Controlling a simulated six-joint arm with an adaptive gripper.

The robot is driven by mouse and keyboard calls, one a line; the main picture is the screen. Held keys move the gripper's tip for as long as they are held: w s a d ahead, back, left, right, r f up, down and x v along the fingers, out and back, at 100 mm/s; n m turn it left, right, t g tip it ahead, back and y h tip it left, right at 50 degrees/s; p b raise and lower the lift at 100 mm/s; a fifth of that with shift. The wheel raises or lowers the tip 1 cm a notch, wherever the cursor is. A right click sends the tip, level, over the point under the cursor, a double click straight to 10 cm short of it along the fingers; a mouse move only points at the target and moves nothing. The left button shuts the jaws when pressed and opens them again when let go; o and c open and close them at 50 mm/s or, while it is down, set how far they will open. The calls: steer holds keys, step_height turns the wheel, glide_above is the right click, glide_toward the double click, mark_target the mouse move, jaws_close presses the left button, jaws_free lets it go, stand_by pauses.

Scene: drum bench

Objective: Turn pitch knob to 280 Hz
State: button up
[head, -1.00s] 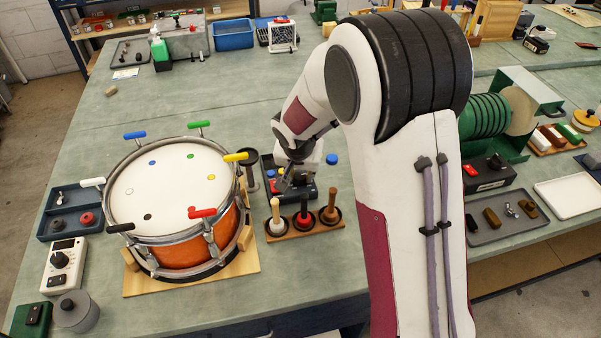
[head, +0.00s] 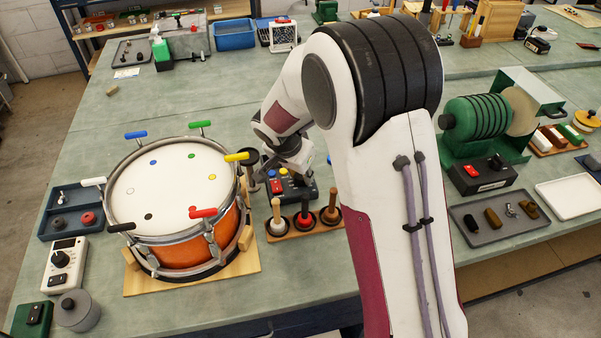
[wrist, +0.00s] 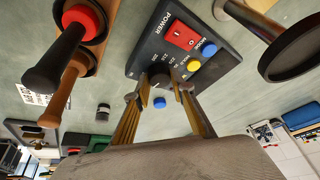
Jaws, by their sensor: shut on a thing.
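The pitch knob (wrist: 159,72) is a dark round knob on the dark control box (wrist: 150,45), beside several printed marks too small to read for certain. The box also shows in the head view (head: 305,192), right of the drum, behind the three-handled rack. My gripper (wrist: 162,92) has its two fingers on either side of the knob in the wrist view and is shut on it. The knob's pointer and exact setting cannot be read. The box also carries a red power switch (wrist: 181,36), blue (wrist: 208,49) and yellow (wrist: 194,64) buttons.
The orange drum (head: 185,252) with coloured handles stands left of the box. A wooden rack of mallets (head: 305,229) stands right in front of it. A blue cap (wrist: 160,102) lies on the table beyond the box.

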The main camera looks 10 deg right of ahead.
stand_by(0.3)
steer(key=o, duration=1.1)
steer(key=shift+r, duration=0.15)
steer(key=shift+v, duration=5.9)
steer(key=shift+a, duration=0.1)
